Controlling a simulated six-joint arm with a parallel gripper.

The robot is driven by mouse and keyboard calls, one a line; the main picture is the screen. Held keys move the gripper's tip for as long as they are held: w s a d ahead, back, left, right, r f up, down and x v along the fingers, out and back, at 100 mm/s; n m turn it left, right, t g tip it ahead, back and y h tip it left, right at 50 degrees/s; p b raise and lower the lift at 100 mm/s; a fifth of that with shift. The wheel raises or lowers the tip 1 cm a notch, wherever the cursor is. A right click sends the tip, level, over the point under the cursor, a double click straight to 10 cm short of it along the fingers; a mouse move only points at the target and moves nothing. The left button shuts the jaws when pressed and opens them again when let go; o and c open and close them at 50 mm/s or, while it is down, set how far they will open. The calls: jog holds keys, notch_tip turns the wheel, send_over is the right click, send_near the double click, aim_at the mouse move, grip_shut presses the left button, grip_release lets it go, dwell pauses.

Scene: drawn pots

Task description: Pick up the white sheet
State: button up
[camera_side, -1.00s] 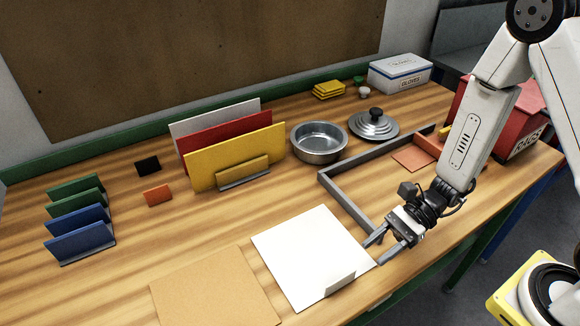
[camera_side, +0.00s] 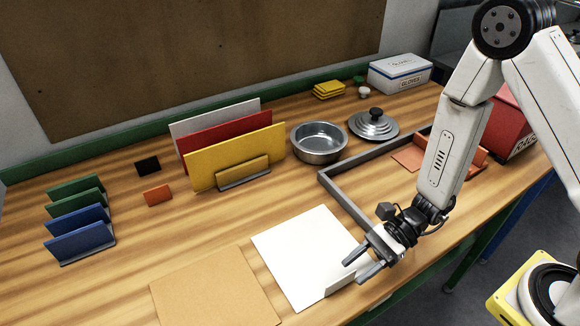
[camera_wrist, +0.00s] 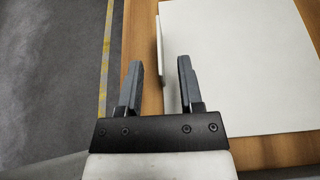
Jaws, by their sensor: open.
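The white sheet (camera_side: 306,250) lies flat on the wooden table near its front edge. A small upright white tab (camera_side: 341,281) stands at its front edge. The sheet also shows in the wrist view (camera_wrist: 240,60), right of the fingers, with the tab (camera_wrist: 159,50) seen edge-on ahead, between the two fingers' lines. My gripper (camera_side: 352,269) is open and empty at the sheet's front right corner, near the tab. In the wrist view my gripper (camera_wrist: 160,78) has its fingers apart, one on each side of the tab's line. Whether the fingers touch the sheet I cannot tell.
A tan board (camera_side: 215,292) lies left of the sheet. A grey angled frame (camera_side: 345,195) lies behind it to the right. A pot (camera_side: 318,150), a lid (camera_side: 374,126) and a rack of coloured panels (camera_side: 235,150) stand further back.

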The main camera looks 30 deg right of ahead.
jog(key=shift+x, duration=1)
jog(key=shift+c, duration=0.2)
grip_shut()
